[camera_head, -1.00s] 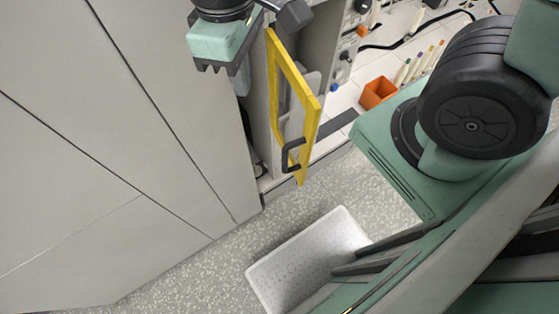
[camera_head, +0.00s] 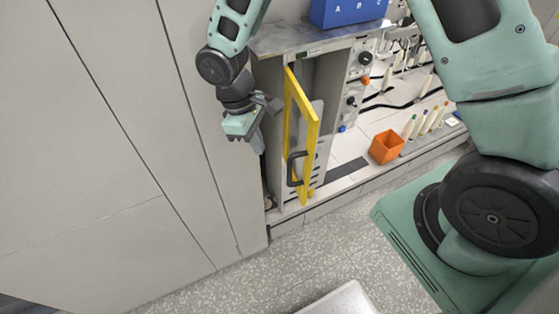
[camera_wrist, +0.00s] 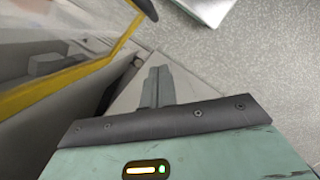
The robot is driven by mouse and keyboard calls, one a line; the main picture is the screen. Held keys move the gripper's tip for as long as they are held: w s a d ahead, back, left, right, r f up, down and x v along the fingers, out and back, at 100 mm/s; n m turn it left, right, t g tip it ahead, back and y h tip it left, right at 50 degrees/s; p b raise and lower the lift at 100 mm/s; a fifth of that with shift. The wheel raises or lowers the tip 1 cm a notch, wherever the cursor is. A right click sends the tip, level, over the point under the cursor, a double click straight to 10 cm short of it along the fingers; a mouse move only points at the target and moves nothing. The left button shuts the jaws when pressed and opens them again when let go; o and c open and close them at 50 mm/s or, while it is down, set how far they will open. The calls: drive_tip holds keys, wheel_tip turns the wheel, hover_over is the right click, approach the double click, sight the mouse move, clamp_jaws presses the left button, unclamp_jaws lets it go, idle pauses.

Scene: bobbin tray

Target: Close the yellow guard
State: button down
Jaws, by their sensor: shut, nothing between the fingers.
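The yellow guard (camera_head: 312,123) is a framed, see-through door on the front of the grey machine housing. It stands swung open, with a black handle (camera_head: 293,168) low on its frame. In the wrist view the guard's yellow frame (camera_wrist: 90,70) crosses the upper left, with part of a dark handle at the top. My gripper (camera_head: 245,135) is to the left of the guard, beside the grey wall panel, and not touching the handle. The wrist view shows its fingers (camera_wrist: 158,85) together and empty, to the right of the guard.
A blue box (camera_head: 348,12) marked A B C stands on top of the housing. An orange bin (camera_head: 387,147) and several bobbins (camera_head: 425,122) are on the white shelf at right. A white tray (camera_head: 338,302) lies on the speckled floor. The tall grey panel (camera_head: 110,140) bounds the left.

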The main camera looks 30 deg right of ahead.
sight(297, 143)
drive_tip(key=s+d+f+p, duration=0.2)
drive_tip(key=s+d+f, duration=0.1)
drive_tip(key=f, duration=0.2)
drive_tip(key=shift+s+d+p, duration=0.3)
drive_tip(key=shift+s+d, duration=0.05)
